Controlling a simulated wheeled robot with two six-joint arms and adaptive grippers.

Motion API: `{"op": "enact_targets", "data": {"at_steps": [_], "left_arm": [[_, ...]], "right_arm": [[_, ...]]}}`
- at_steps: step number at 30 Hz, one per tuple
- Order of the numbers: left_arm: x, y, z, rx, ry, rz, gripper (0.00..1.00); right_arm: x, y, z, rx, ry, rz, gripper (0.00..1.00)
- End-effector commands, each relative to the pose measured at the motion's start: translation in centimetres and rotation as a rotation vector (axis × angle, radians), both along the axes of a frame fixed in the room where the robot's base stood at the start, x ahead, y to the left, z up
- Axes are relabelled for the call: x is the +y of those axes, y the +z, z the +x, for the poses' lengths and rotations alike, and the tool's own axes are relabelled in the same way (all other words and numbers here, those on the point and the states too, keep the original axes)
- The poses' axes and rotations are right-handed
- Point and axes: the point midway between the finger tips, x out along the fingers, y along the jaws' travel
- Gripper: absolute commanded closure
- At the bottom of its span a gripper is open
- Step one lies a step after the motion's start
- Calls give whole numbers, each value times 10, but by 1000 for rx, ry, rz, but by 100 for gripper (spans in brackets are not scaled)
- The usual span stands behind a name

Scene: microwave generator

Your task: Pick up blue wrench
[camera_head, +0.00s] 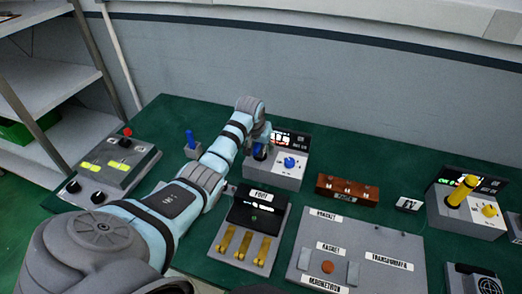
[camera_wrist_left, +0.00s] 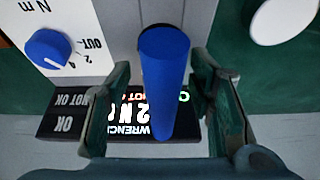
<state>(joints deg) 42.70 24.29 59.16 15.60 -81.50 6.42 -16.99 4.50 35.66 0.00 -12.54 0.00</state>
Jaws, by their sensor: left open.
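The blue wrench (camera_wrist_left: 165,85) shows in the left wrist view as a blue cylindrical handle, standing in a grey station with a blue knob. In the head view, part of it (camera_head: 260,153) shows beneath my left gripper (camera_head: 262,142), left of the station's blue knob (camera_head: 290,162). In the left wrist view, my left gripper (camera_wrist_left: 162,78) is open, with one finger on each side of the handle. Gaps seem to show between the fingers and the handle. The wrench's lower end is hidden. My right gripper is not in view.
A lit display (camera_head: 290,139) stands behind the wrench station. A yellow-handled tool (camera_head: 463,190) stands in a similar station at the right. Another blue-handled item (camera_head: 190,139) stands at the left. A brown block (camera_head: 347,189) and a labelled grey panel (camera_head: 375,240) lie to the right.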

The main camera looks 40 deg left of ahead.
Motion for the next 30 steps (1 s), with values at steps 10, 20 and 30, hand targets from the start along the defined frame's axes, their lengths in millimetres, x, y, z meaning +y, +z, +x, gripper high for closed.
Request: {"op": "enact_targets", "data": {"at_steps": [10,20,30], "left_arm": [[1,-3,1,0,0,1,71],[1,-2,1,-3,0,1,100],[1,17,2,-6,0,2,100]], "right_arm": [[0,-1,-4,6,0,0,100],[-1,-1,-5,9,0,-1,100],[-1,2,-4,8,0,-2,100]]}}
